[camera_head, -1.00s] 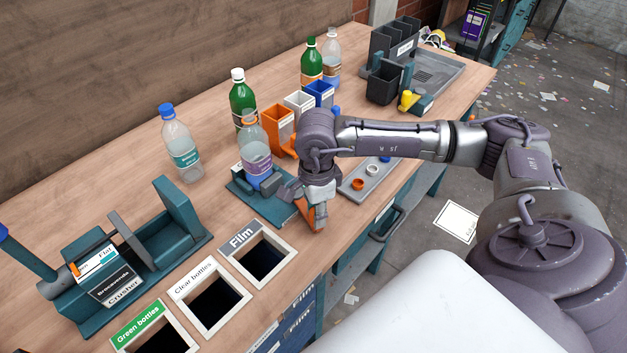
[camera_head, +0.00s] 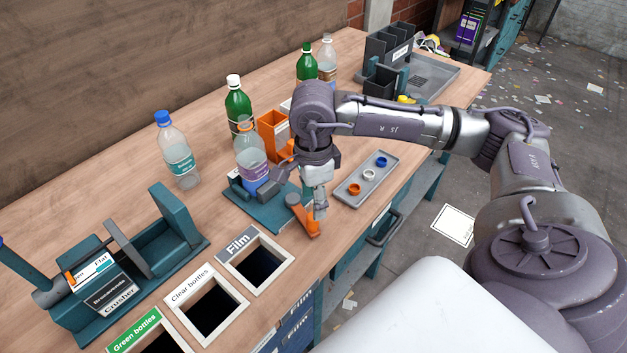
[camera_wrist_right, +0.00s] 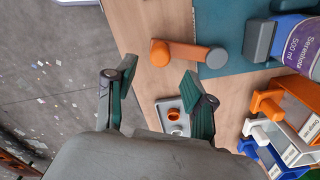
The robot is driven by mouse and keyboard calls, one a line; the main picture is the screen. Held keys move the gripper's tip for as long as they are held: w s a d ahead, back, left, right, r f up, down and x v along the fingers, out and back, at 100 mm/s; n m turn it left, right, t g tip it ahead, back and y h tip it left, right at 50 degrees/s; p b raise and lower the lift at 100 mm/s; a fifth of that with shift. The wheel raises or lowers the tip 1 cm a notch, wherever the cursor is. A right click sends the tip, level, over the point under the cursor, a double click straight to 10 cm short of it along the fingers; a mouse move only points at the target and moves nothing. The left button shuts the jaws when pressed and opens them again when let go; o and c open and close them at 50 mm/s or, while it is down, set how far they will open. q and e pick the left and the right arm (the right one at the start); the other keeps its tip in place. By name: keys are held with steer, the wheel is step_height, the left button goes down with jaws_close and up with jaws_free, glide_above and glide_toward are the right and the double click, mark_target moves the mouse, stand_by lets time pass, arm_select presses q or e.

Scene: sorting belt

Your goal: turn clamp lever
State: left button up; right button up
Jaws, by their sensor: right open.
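The orange clamp lever (camera_head: 304,217) sticks out toward the front edge from a teal clamp base (camera_head: 262,212). A clear bottle with a purple label (camera_head: 252,168) stands at the clamp. In the wrist view the lever (camera_wrist_right: 184,52) lies just beyond the fingertips, with its rounded free end at the left. The clamp's grey jaw (camera_wrist_right: 259,40) is beside the bottle (camera_wrist_right: 300,42). My right gripper (camera_head: 319,212) is just right of the lever, pointing down. Its two fingers are spread and empty in the wrist view (camera_wrist_right: 158,78). My left gripper is not seen.
A grey tray with colored rings (camera_head: 350,198) lies right of the gripper. An orange bin (camera_head: 272,128) stands behind the clamp. The Film opening (camera_head: 236,278) and the crusher (camera_head: 125,265) are to the left. Several bottles stand at the back.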

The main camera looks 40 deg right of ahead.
step_height(320, 180, up, 6)
steer(key=shift+f, duration=0.1)
stand_by(0.7)
